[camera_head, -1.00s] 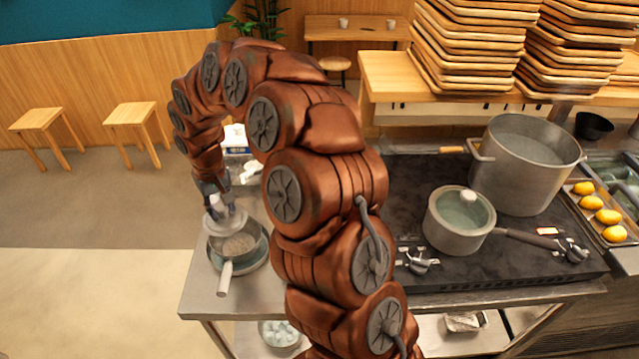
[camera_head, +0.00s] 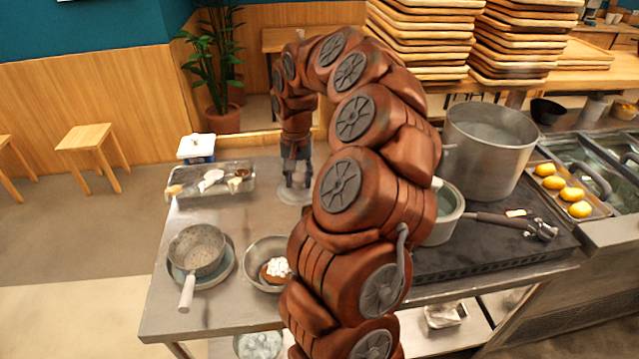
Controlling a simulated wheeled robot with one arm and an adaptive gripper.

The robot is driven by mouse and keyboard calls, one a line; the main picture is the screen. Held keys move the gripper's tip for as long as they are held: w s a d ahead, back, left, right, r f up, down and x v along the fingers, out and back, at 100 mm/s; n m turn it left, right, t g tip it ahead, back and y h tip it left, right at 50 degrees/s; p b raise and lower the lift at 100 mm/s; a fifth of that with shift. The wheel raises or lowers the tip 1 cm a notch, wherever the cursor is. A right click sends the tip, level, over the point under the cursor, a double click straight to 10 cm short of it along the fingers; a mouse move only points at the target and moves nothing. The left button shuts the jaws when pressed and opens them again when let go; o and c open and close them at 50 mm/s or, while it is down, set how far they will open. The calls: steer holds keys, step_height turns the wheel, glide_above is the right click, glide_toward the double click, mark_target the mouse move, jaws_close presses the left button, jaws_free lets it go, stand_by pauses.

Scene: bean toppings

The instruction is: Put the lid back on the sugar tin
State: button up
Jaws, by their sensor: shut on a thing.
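My gripper (camera_head: 297,172) points down over the table, between the tray and the stove. It is shut on a clear, pale round lid (camera_head: 292,196). The fingers meet the lid near its middle, and part of its right side is behind my arm. I cannot tell whether the lid hangs just above the table or rests on something. No sugar tin can be made out for sure. It may be hidden under the lid or behind my arm.
A metal tray (camera_head: 250,192) with spoons and small bowls lies left of my gripper. A white and blue box (camera_head: 196,147) stands behind it. The stove (camera_head: 470,245) holds pots at right.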

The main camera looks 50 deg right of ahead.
steer(key=shift+m, duration=0.8)
steer(key=s+d, duration=0.3)
steer(key=shift+s+d+f+b, duration=0.15)
steer(key=shift+s+d+b, duration=0.15)
steer(key=shift+s+d, duration=0.1)
steer(key=shift+f, duration=1.95)
steer(key=shift+f+b, duration=0.3)
steer(key=shift+f, duration=0.25)
steer(key=shift+f+b, duration=0.65)
steer(key=shift+f, duration=0.05)
steer(key=shift+a+b, duration=0.1)
steer(key=shift+b, duration=0.5)
steer(key=shift+f+b, duration=0.45)
steer(key=shift+b, duration=1.25)
steer(key=o, duration=1.2)
